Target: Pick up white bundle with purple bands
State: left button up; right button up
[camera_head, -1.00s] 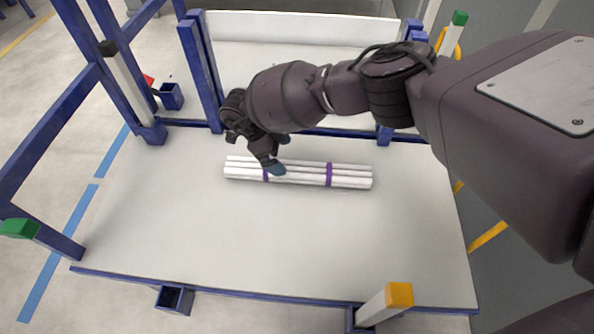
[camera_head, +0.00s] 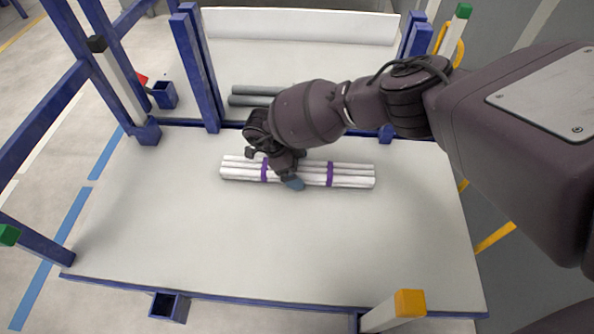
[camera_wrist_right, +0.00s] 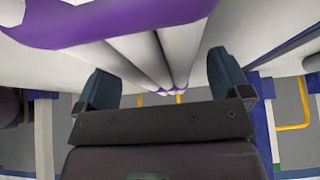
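The white bundle with purple bands (camera_head: 345,177) lies across the white table (camera_head: 250,240), near its back edge. Two purple bands show, the left one (camera_head: 264,170) and the right one (camera_head: 330,174). My right gripper (camera_head: 286,168) is over the bundle between the bands, closer to the left one. Its blue fingertip shows on the near side; the other finger is hidden in the head view. In the right wrist view the fingers (camera_wrist_right: 164,85) are wide apart, with the white pipes (camera_wrist_right: 145,55) running between them. Contact cannot be told. My left gripper is not in view.
Grey pipes (camera_head: 248,95) lie behind the table's back edge, partly hidden by my right arm. Blue posts (camera_head: 195,70) stand along the back. An orange-topped post (camera_head: 410,303) stands at the front right. The front of the table is clear.

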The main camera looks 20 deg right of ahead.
jog(key=c, duration=1.2)
jog(key=shift+o, duration=0.2)
